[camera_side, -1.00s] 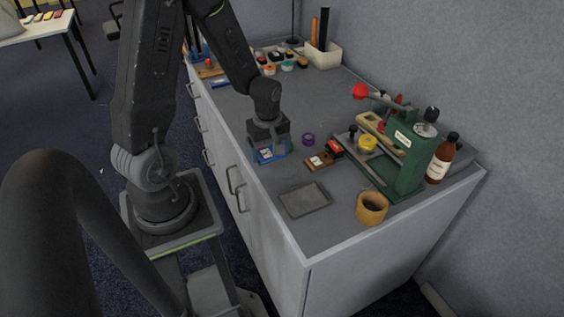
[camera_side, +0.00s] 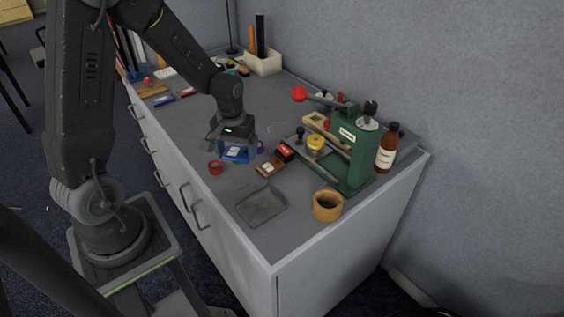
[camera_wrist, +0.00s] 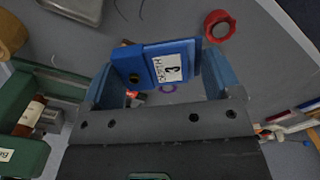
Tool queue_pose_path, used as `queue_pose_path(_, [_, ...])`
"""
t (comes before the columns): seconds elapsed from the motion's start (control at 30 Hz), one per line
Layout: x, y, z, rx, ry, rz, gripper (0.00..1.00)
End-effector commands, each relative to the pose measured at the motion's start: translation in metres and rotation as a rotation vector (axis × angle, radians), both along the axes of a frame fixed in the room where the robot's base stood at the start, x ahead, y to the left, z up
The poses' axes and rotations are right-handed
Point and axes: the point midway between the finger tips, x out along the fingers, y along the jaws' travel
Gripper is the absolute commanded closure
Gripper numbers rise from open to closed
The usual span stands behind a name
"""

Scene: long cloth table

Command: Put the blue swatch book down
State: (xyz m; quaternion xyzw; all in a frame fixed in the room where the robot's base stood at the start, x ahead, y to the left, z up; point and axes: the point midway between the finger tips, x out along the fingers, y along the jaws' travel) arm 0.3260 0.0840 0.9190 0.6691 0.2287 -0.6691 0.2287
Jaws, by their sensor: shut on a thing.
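The blue swatch book (camera_side: 236,154) is in my gripper (camera_side: 234,150) in the side view, over the left part of the grey worktop. In the wrist view the book (camera_wrist: 168,62) lies between the two fingers of my gripper (camera_wrist: 162,84), with its white label and a dark "3" facing the camera. My gripper is shut on it. Whether the book's underside touches the worktop is hard to tell.
A red ring (camera_side: 215,167) lies just left of the book, and a purple ring (camera_side: 260,147) is close on its right.

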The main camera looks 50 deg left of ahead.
Motion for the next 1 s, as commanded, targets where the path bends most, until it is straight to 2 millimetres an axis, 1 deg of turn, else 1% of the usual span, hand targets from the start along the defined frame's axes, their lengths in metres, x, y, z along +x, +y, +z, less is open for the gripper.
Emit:
queue_pose_path(0.03, [0.014, -0.018, -0.004, -0.001, 0.002, -0.138, 0.39])
queue_pose_path(0.1, [0.028, -0.038, -0.009, -0.001, 0.002, -0.301, 0.39])
queue_pose_path(0.2, [0.043, -0.061, -0.014, -0.001, 0.001, -0.484, 0.39])
queue_pose_path(0.33, [0.052, -0.08, -0.018, -0.001, 0.001, -0.621, 0.39])
queue_pose_path(0.47, [0.054, -0.085, -0.019, 0.0, 0.0, -0.664, 0.39])
queue_pose_path(1.0, [0.054, -0.084, -0.019, 0.0, 0.0, -0.659, 0.39])
